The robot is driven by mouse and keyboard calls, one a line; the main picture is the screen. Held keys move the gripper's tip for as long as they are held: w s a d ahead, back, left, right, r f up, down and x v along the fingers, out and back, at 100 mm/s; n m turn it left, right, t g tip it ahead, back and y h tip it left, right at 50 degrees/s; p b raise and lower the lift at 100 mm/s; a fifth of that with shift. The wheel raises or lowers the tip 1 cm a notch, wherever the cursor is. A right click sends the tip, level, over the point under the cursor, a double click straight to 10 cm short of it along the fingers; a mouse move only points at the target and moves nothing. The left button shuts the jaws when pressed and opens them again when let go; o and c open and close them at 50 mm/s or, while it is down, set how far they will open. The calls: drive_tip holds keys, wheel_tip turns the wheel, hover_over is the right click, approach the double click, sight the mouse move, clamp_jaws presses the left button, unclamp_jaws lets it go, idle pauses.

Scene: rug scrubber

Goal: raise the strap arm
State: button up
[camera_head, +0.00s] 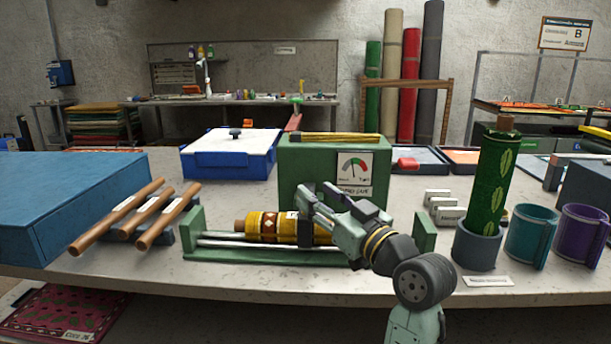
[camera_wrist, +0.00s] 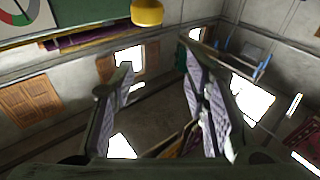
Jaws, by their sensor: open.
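A green gauge box (camera_head: 300,168) stands on the table, its dial plate (camera_head: 353,175) facing me. In front of it a yellow patterned roll (camera_head: 262,227) lies in a low green cradle (camera_head: 205,255). A dark brown band (camera_head: 305,231) crosses the roll; I cannot tell whether it is the strap arm. My gripper (camera_head: 318,201) is open in front of the box, above the right part of the roll, and hides part of both. In the wrist view my gripper (camera_wrist: 160,95) has its fingers apart with nothing between them. The dial plate (camera_wrist: 28,15) shows at upper left.
Brown rolls (camera_head: 135,215) and a blue box (camera_head: 65,200) lie to the left. A blue-white case (camera_head: 230,158) stands behind. A green leaf-patterned roll (camera_head: 490,185) stands upright in a grey cup (camera_head: 478,248) at right, beside teal (camera_head: 527,237) and purple (camera_head: 580,235) cups. The front strip of table (camera_head: 330,287) is clear.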

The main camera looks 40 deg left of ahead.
drive_tip(key=d+f, duration=0.1)
drive_tip(key=w+d+g+h, duration=0.1)
drive_tip(key=d+f+g+p, duration=0.1)
drive_tip(key=d, duration=0.1)
drive_tip(key=shift+w+f+n, duration=0.3)
drive_tip(key=shift+f, duration=0.05)
drive_tip(key=p+x, duration=0.1)
drive_tip(key=x, duration=0.2)
drive_tip(key=p+x, duration=0.1)
drive_tip(key=x, duration=0.3)
drive_tip(key=p+x, duration=0.1)
drive_tip(key=x, duration=0.2)
drive_tip(key=shift+s+a+f, duration=0.1)
drive_tip(key=shift+a+f, duration=0.15)
drive_tip(key=shift+a, duration=0.1)
clamp_jaws()
